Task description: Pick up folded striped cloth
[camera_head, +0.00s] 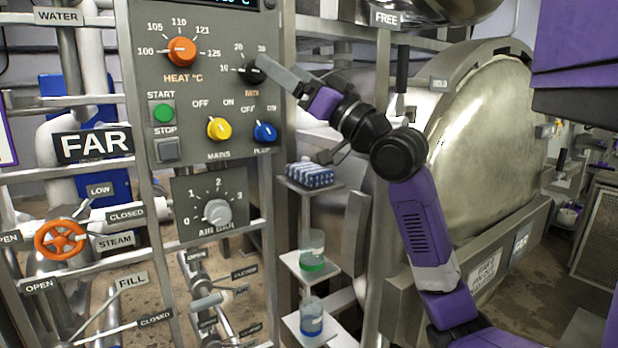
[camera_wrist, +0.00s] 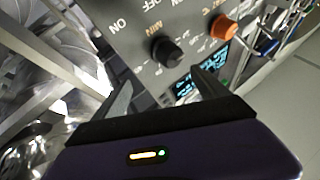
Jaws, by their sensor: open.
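The folded striped cloth (camera_head: 310,176), blue and white, lies on a small grey shelf (camera_head: 312,187) at the right side of the control panel in the head view. My gripper (camera_head: 268,68) is above it and to its left, pointing at the panel, close to the black MIN knob (camera_head: 254,71). In the wrist view my gripper (camera_wrist: 170,75) has its two fingers apart, with the black knob (camera_wrist: 167,52) ahead between them. Whether they touch the knob cannot be told. The cloth does not show in the wrist view.
The panel carries an orange heat knob (camera_head: 182,51), a yellow knob (camera_head: 218,128) and a blue knob (camera_head: 264,131). Below the cloth, lower shelves hold a green-bottomed jar (camera_head: 312,251) and a blue-bottomed jar (camera_head: 311,317). The large metal vessel (camera_head: 480,130) stands right.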

